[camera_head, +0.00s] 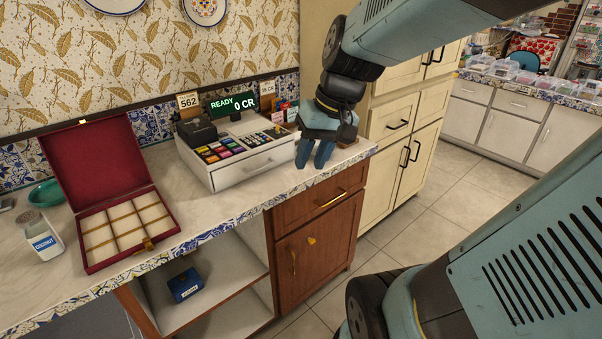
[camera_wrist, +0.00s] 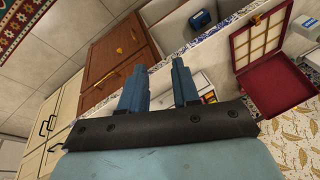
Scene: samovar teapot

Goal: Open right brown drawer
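The brown drawer (camera_head: 320,203) is at the top of the brown cabinet, right of the open shelf, and looks closed. It has a horizontal brass handle (camera_head: 333,197). Below it is a brown cabinet door (camera_head: 318,258) with its own brass handle. My gripper (camera_head: 315,155) is above the counter, beside the cash register and above the drawer, pointing down. Its two blue fingers are apart with nothing between them. In the wrist view my gripper (camera_wrist: 160,80) points toward the counter edge, and the brown drawer (camera_wrist: 103,88) lies just beyond the left finger.
A cash register (camera_head: 235,150) stands on the counter (camera_head: 200,200) left of my gripper. An open red box (camera_head: 125,225) and a coconut jar (camera_head: 43,237) are further left. A blue box (camera_head: 186,284) sits on the shelf. Cream cabinets (camera_head: 400,150) stand to the right; the floor in front is clear.

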